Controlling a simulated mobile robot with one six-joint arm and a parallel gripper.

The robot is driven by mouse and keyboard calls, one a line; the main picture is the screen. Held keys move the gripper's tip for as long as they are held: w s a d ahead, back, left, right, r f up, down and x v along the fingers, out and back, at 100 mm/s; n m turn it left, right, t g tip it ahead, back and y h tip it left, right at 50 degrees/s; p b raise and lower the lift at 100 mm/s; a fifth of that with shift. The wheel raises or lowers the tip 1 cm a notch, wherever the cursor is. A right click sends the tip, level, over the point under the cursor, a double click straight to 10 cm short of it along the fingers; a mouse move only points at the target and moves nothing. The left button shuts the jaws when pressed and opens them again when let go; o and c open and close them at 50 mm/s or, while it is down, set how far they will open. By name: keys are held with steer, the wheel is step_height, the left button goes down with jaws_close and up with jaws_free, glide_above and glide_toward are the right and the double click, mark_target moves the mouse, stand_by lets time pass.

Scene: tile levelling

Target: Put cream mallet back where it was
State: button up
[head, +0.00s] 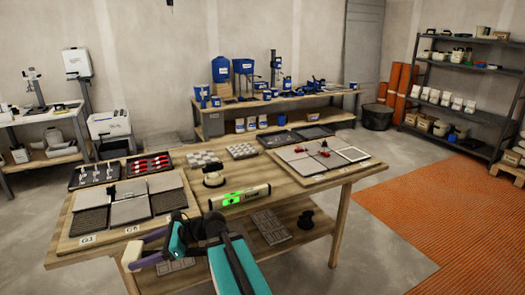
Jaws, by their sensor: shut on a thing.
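My gripper (150,250) shows low in the head view, at the end of my teal and black arm, in front of the table's near edge. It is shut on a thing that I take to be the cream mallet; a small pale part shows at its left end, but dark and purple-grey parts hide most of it. The wooden worktable (290,187) lies beyond it. A black-topped piece with a cream round base (213,180) stands on the tabletop; I cannot tell its kind.
A level with a green display (240,197) lies near the table's front edge. Grey tiles on a board (128,211) are at left, with trays of red and silver tools (150,165) behind. Another tile board (325,160) is at right. A black item (305,217) sits on the lower shelf.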

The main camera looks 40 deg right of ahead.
steer(key=shift+a, duration=0.6)
steer(key=shift+r, duration=0.1)
